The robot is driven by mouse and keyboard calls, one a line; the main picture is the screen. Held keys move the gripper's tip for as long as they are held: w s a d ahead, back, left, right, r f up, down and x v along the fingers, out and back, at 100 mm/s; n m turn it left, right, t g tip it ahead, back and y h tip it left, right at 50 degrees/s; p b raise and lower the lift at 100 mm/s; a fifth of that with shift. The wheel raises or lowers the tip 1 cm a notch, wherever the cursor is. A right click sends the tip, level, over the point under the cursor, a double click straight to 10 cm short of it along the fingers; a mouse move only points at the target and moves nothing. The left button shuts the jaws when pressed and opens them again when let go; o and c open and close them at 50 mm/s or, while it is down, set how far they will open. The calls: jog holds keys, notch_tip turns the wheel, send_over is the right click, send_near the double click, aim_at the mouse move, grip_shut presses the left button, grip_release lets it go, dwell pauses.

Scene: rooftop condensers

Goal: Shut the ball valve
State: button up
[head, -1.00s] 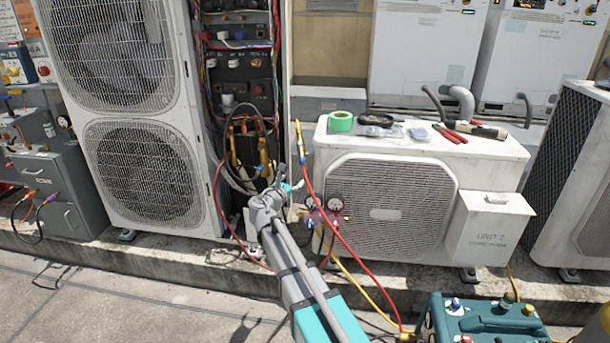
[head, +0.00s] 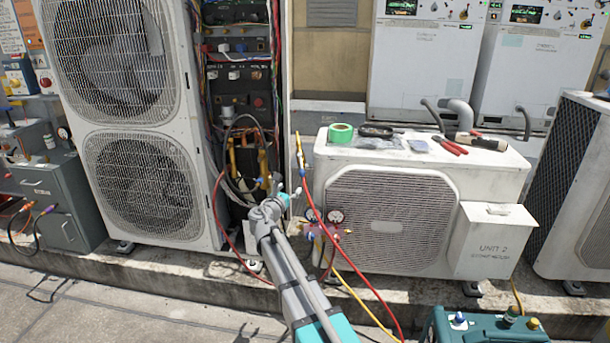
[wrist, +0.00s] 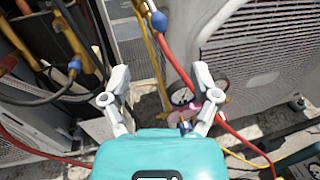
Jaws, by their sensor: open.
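My gripper (head: 288,196) is open and empty in front of the gap between the tall condenser and the low unit. In the wrist view its two grey fingers (wrist: 160,82) are spread apart. Beyond them hangs a yellow hose fitting (head: 300,155) with a blue part; this blue part (wrist: 158,20) also shows in the wrist view, apart from the fingers. Another brass-yellow fitting (wrist: 72,35) with a blue end is at the left. I cannot tell which fitting is the ball valve or how its lever stands. A gauge manifold (head: 322,228) hangs low, partly behind the right finger in the wrist view.
A red hose (head: 352,255) runs down right of my arm. The low unit (head: 395,215) with tools on top stands at right, the tall condenser (head: 150,190) at left. A green machine (head: 485,328) is at the front. Bare paving lies front left.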

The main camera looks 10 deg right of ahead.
aim_at(302, 176)
jog(key=x, duration=1.1)
jog(key=shift+w+d, duration=0.2)
jog(key=shift+w, duration=0.15)
grip_shut()
jog(key=shift+d, duration=0.55)
jog(key=shift+a, duration=0.4)
